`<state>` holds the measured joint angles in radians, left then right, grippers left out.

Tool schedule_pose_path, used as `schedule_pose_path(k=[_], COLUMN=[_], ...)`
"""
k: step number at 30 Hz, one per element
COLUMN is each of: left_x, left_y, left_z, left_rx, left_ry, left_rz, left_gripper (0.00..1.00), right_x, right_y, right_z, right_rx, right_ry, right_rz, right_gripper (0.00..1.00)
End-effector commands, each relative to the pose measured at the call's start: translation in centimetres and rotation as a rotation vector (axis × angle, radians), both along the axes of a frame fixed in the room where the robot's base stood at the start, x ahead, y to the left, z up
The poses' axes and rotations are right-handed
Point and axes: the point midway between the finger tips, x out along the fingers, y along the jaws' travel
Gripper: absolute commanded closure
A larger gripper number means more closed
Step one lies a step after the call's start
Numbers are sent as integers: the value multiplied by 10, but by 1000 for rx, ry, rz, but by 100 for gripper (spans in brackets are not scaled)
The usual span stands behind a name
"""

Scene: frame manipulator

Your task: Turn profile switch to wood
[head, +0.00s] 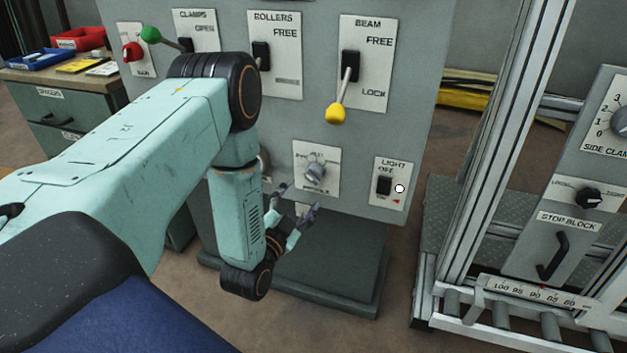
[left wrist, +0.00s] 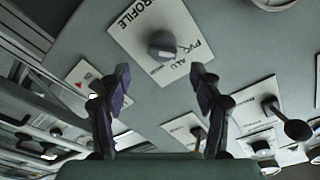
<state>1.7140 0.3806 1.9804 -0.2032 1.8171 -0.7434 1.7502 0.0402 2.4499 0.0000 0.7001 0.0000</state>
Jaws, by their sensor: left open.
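The profile switch (head: 315,172) is a round grey knob on a white plate, low on the grey control panel. It also shows in the left wrist view (left wrist: 161,45), where PROFILE, ALU and PVC can be read on its tilted plate. The wood label is not readable, and I cannot tell for certain which mark the knob points at. My left gripper (head: 298,201) is open and empty in front of the panel, a little below and left of the knob. In the left wrist view its fingers (left wrist: 160,75) stand on either side below the knob, apart from it. My right gripper is not in view.
The light switch (head: 384,187) is right of the profile switch. Above are the yellow-tipped beam lever (head: 337,112), the rollers lever (head: 261,55) and the green-tipped clamps lever (head: 151,35). A metal frame with a stop block panel (head: 570,222) stands at the right.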

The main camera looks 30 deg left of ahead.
Motion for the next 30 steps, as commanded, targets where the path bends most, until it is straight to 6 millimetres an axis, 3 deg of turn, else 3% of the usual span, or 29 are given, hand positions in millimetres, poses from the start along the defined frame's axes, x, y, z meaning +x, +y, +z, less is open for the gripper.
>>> schedule_pose_path(k=[5,18,30], left_x=[7,67,76], left_y=[3,13,13], left_z=[4,3,4], left_rx=[44,41,38], left_ry=[-13,-11,-8], left_rz=[-1,1,2], left_gripper=[35,35,35], right_x=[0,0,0], right_y=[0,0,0], right_z=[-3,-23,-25], right_rx=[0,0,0], right_ry=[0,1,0], right_rz=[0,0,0], right_gripper=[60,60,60])
